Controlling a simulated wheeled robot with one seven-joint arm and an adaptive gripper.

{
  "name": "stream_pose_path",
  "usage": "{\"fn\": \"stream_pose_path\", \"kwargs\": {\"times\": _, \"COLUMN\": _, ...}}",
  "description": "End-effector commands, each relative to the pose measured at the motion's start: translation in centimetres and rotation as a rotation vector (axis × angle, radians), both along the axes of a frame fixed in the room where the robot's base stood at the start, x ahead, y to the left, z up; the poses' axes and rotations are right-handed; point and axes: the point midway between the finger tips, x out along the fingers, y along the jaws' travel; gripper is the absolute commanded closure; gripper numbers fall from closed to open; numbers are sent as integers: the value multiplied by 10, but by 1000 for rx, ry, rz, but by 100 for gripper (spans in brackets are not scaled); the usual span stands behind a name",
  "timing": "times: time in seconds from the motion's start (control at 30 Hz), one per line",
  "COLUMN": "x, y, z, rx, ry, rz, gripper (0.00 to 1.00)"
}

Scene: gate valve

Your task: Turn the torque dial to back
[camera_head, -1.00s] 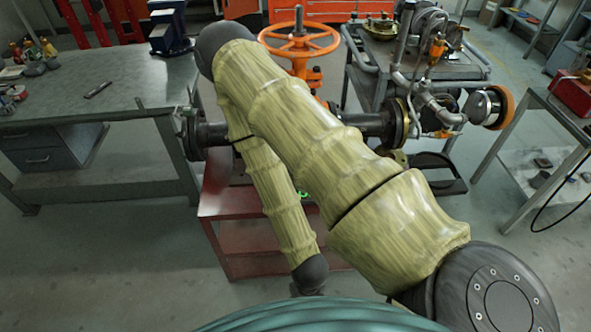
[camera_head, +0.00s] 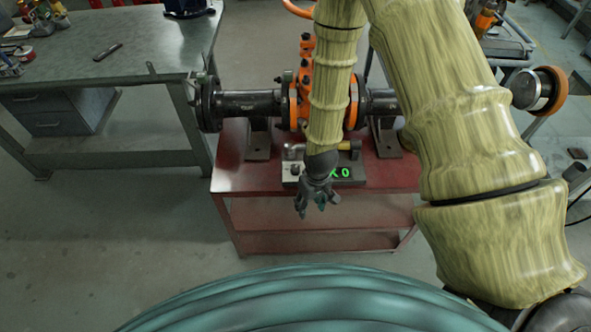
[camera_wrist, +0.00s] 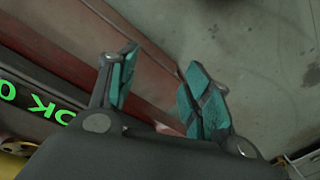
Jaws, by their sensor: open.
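A dark box with a green lit readout (camera_head: 340,172) sits on the red cart's top, near its front edge. In the wrist view the readout (camera_wrist: 40,104) shows at the left edge, its characters upside down. I cannot make out a torque dial for certain; my gripper and forearm cover part of the box. My gripper (camera_head: 312,205) hangs in front of the box and the cart's front edge, pointing down. In the wrist view my gripper (camera_wrist: 158,78) has its teal-padded fingers apart, with nothing between them.
The red cart (camera_head: 240,180) carries a pipe (camera_head: 245,103) and an orange valve body (camera_head: 303,85), partly behind my arm. A tool with a yellow handle (camera_head: 349,145) lies behind the box. A grey workbench (camera_head: 110,65) stands left. Floor (camera_head: 120,235) at front left is clear.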

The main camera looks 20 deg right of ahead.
Motion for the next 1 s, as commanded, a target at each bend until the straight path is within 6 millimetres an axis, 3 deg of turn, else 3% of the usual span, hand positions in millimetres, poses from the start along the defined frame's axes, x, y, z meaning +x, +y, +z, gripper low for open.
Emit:
{"fn": "stream_pose_path", "kwargs": {"times": 0.03, "x": 28, "y": 2, "z": 9, "rx": -1, "ry": -13, "rz": 25, "gripper": 51}}
{"fn": "stream_pose_path", "kwargs": {"times": 0.2, "x": 93, "y": 3, "z": 56, "rx": -23, "ry": -17, "rz": 104, "gripper": 51}}
{"fn": "stream_pose_path", "kwargs": {"times": 0.4, "x": 136, "y": 2, "z": 101, "rx": -53, "ry": -15, "rz": 162, "gripper": 51}}
{"fn": "stream_pose_path", "kwargs": {"times": 0.5, "x": 145, "y": 1, "z": 114, "rx": -62, "ry": -14, "rz": 174, "gripper": 51}}
{"fn": "stream_pose_path", "kwargs": {"times": 0.63, "x": 148, "y": 1, "z": 116, "rx": -66, "ry": -11, "rz": 179, "gripper": 51}}
{"fn": "stream_pose_path", "kwargs": {"times": 1.0, "x": 147, "y": 1, "z": 77, "rx": -66, "ry": -10, "rz": 180, "gripper": 51}}
